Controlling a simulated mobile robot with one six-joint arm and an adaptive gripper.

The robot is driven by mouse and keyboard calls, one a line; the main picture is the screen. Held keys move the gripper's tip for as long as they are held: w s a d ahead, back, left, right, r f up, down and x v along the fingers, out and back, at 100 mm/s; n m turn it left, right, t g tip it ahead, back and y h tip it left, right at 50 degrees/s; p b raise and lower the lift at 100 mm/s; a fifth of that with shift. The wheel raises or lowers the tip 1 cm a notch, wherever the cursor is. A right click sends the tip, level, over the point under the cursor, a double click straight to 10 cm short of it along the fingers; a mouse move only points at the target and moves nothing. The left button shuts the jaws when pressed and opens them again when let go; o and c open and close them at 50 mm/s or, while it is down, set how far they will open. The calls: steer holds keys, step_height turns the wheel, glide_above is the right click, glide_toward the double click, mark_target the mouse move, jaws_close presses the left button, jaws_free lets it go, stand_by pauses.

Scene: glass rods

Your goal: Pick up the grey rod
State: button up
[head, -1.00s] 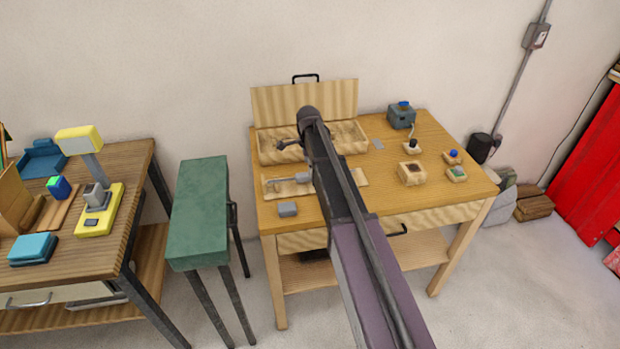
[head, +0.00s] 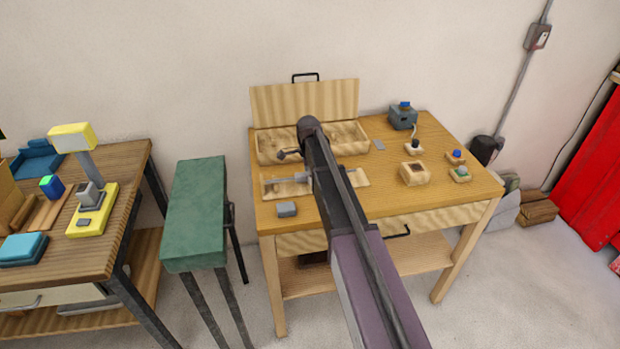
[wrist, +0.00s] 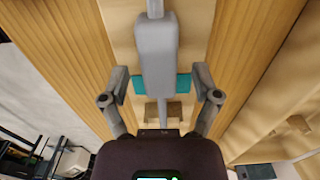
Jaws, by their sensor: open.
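A grey tool-like piece (wrist: 156,60), which I take for the grey rod, runs up the middle of the wrist view. It has a thick block with thin stems above and below. In the head view a thin grey stem (head: 280,182) lies over a pale board on the wooden table, partly hidden by my arm. My gripper (wrist: 160,76) is open, its two grey fingers on either side of the grey piece in the wrist view, with gaps on both sides. Whether they are level with it in depth I cannot tell.
A teal patch (wrist: 182,84) shows behind the grey piece. On the wooden table (head: 340,208) stand an open wooden box (head: 270,150), a small grey block (head: 287,209) and several small items at right. A green stool (head: 197,215) stands left of it.

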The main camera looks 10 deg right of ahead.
stand_by(0.3)
jaws_close()
steer(key=shift+r, duration=0.15)
stand_by(0.3)
step_height(320, 180, up, 4)
steer(key=p, duration=0.4)
steer(key=shift+f, duration=0.2)
steer(key=s+r+p, duration=0.1)
steer(key=s, duration=1.5)
steer(key=shift+a, duration=0.35)
steer(key=shift+w, duration=0.15)
